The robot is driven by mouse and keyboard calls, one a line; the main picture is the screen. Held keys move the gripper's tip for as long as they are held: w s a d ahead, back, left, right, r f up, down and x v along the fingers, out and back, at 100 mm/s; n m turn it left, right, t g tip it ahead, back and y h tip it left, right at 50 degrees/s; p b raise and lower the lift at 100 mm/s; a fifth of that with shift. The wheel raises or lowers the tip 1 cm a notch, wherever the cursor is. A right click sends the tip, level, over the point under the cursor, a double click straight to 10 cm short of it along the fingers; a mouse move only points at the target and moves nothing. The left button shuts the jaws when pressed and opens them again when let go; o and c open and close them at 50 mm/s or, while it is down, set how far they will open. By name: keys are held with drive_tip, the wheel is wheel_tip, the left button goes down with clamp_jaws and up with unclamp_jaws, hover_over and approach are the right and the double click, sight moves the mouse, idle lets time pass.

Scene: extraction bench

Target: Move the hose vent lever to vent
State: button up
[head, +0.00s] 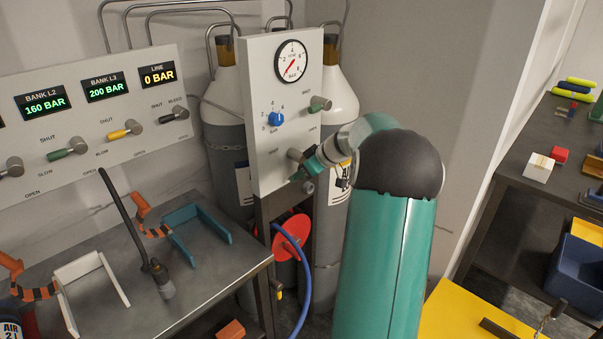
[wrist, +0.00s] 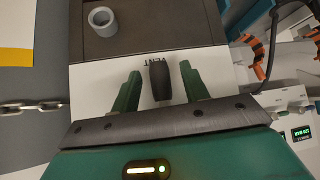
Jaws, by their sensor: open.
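The hose vent lever shows in the wrist view as a dark, rounded handle (wrist: 160,82) on the white panel. An upside-down VENT label is beside its far end and partly hidden by it. My gripper (wrist: 160,70) is open, with one green finger on each side of the handle and a visible gap on both sides. In the head view my gripper (head: 304,170) is at the lower part of the white gauge panel (head: 259,100). It hides most of the lever there, so I cannot tell its exact angle from that view.
The panel also carries a pressure gauge (head: 291,61), a blue knob (head: 276,118) and a green lever (head: 319,104). Grey cylinders (head: 223,125) stand behind it. A blue hose (head: 306,270) hangs below. A metal bench (head: 200,275) is at left.

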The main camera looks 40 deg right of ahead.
drive_tip(key=v, duration=1.3)
drive_tip(key=shift+s, duration=0.15)
drive_tip(key=shift+d+r, duration=0.1)
drive_tip(key=shift+r, duration=0.05)
drive_tip(key=a+r+g, duration=0.2)
drive_tip(key=a+g, duration=0.1)
drive_tip(key=a, duration=2.2)
drive_tip(key=s+a+f+m+h, duration=0.1)
drive_tip(key=s+a+f, duration=0.1)
drive_tip(key=s+a, duration=0.5)
drive_tip(key=s+a+f+m, duration=0.1)
drive_tip(key=s+a+f, duration=0.1)
drive_tip(key=s+a, duration=0.6)
drive_tip(key=a, duration=0.3)
drive_tip(key=shift+s+a+f+m+h, duration=0.25)
drive_tip(key=shift+s+a+m+h, duration=0.05)
drive_tip(key=shift+a+h, duration=0.1)
